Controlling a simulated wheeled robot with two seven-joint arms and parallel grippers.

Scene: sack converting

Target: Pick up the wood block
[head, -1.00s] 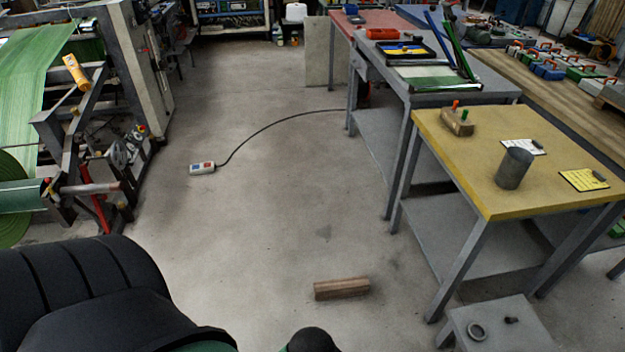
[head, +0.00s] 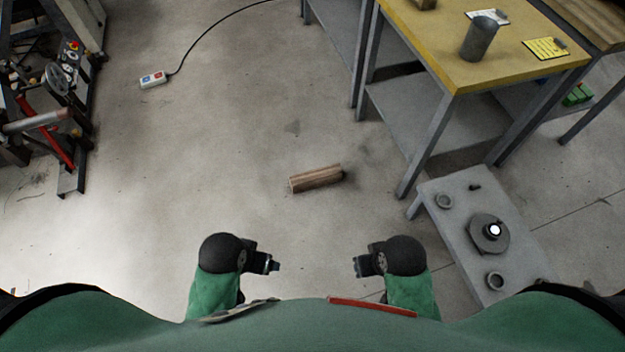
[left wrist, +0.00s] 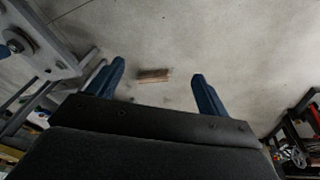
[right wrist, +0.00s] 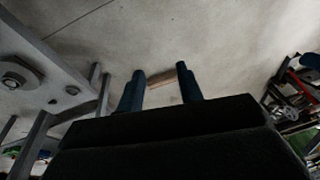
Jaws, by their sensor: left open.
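The wood block (head: 316,178) is a brown bar lying on the bare concrete floor ahead of me. Nothing touches it. My left gripper (head: 276,266) and right gripper (head: 357,266) are both in front of my body, nearer to me than the block and apart from it. In the left wrist view the block (left wrist: 153,76) shows between the widely spread fingers (left wrist: 160,84), some way beyond them. In the right wrist view the block (right wrist: 187,82) shows beyond the fingers (right wrist: 161,80), partly hidden by one. These fingers are apart, less widely, with nothing between them.
A low grey bench (head: 460,221) with metal rings and round parts stands right of the block. A yellow-topped table (head: 440,50) with a metal cup (head: 479,39) stands behind it. A corded switch box (head: 153,80) lies at the far left. Floor around the block is clear.

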